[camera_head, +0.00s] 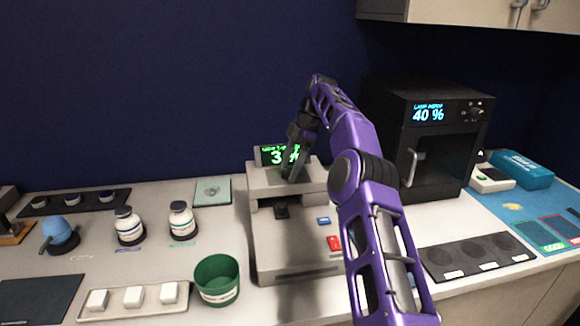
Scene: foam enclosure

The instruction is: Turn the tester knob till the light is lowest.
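The grey-beige bench machine (292,255), which looks like the tester, stands on the counter. Its green display (268,155) shows a percentage starting with 3; my gripper hides the rest. My gripper (291,173) points down at the machine's top, just in front of this display. Its fingers are small and dark, and whether they are open or shut on something is unclear. No knob shows clearly there; one may be hidden by the gripper. A black cabinet (398,150) at the right has a blue display (428,114) reading 40 % and a small knob (475,113).
A green cup (217,280), a tray of white blocks (133,298) and two white bottles (128,226) (182,221) stand left of the machine. A black plate with round recesses (477,256) lies to the right. My purple arm covers the machine's right side.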

